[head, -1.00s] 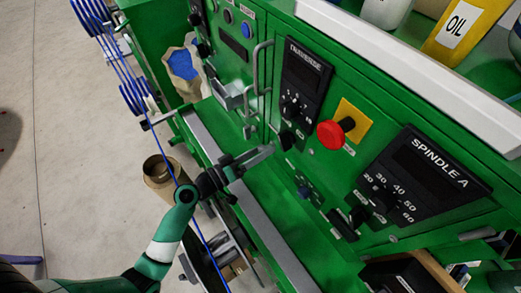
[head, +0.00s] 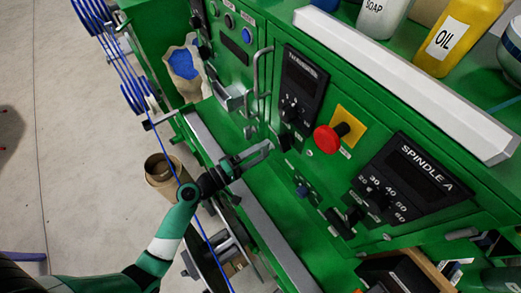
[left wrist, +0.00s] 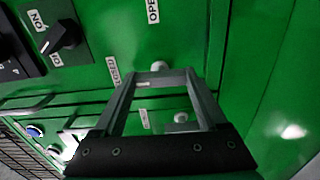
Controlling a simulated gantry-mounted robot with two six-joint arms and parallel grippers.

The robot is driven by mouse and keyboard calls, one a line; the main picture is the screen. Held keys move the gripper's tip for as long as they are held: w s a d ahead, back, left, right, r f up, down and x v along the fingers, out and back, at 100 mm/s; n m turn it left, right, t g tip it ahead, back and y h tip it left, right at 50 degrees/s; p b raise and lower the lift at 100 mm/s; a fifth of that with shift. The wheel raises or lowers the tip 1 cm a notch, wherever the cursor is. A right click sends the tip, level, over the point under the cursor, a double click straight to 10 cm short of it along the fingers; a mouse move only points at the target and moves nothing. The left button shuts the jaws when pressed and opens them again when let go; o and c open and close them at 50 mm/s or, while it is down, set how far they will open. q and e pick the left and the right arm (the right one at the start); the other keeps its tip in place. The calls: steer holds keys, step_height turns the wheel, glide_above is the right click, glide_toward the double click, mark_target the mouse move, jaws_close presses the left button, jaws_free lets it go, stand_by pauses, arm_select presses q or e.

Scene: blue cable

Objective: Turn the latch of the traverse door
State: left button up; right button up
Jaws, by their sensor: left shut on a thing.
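The green machine front carries the traverse door, beside the black panel marked TRAVERSE (head: 303,84). My left gripper (head: 268,147) reaches in from the lower left and has its fingertips at the green front, below that panel. In the left wrist view, my left gripper (left wrist: 160,78) is shut on the small grey latch, which lies crosswise between the fingertips and is mostly hidden by them. A pale round knob (left wrist: 159,66) shows just beyond the tips. The label CLOSED (left wrist: 113,70) is left of the tips, and OPEN (left wrist: 152,10) is above them. My right gripper is not in view.
A red knob (head: 327,139) on a yellow plate and the SPINDLE A panel (head: 417,178) stick out right of the gripper. A grey bar handle (head: 259,80) is above it. A blue cable (head: 163,147) runs past my left wrist. A cardboard tube (head: 162,170) stands at left.

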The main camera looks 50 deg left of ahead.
arm_select(q)
steer(key=shift+n, duration=0.3)
steer(key=o, duration=1.3)
steer(key=shift+s, duration=0.1)
steer(key=s+a, duration=0.1)
steer(key=s, duration=1)
steer(key=shift+s+a+b, duration=0.2)
steer(key=shift+a+b, duration=0.05)
steer(key=shift+b, duration=0.15)
